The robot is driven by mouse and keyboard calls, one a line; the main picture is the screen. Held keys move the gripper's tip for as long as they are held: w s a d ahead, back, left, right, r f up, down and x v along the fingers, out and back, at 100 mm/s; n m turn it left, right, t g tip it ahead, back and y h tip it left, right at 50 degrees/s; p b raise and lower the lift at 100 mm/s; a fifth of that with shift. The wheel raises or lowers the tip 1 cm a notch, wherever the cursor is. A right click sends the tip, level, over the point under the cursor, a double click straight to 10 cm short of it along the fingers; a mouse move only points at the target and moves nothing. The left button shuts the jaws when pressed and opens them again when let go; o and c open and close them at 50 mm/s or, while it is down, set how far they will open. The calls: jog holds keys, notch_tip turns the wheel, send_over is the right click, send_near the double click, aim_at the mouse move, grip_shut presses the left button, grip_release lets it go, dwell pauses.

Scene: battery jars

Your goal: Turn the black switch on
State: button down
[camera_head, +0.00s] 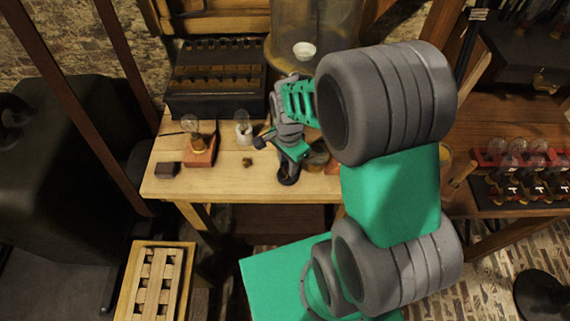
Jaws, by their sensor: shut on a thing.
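My gripper (287,170) is low over the front part of the wooden table (225,182), right of the middle of its visible top. It is shut on a small dark thing (288,180) at its tips, apparently the black switch. The fingers hide much of it, and its on or off position cannot be made out. A bulb on a reddish base (199,152) and a bulb on a white base (243,131) stand to the left of my gripper.
A dark block (168,169) and a small brass piece (248,162) lie on the table. A round brownish thing (317,156) is close right of my gripper. A black rack (215,80) and a large glass jar (318,30) stand behind.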

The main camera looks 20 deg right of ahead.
aim_at(287, 166)
jog(key=m, duration=0.4)
jog(key=shift+w+a+r, duration=0.15)
jog(key=shift+w+r, duration=0.05)
jog(key=shift+w, duration=0.1)
jog(key=shift+m, duration=1.9)
jog(key=shift+w+r+m, duration=0.1)
jog(key=shift+m, duration=0.2)
jog(key=c, duration=1.4)
grip_release()
jog(key=shift+o, duration=1.3)
jog(key=shift+f, duration=0.2)
jog(key=shift+s, duration=0.2)
notch_tip(287, 166, up, 8)
jog(key=shift+f+b, duration=0.1)
jog(key=shift+b, duration=0.45)
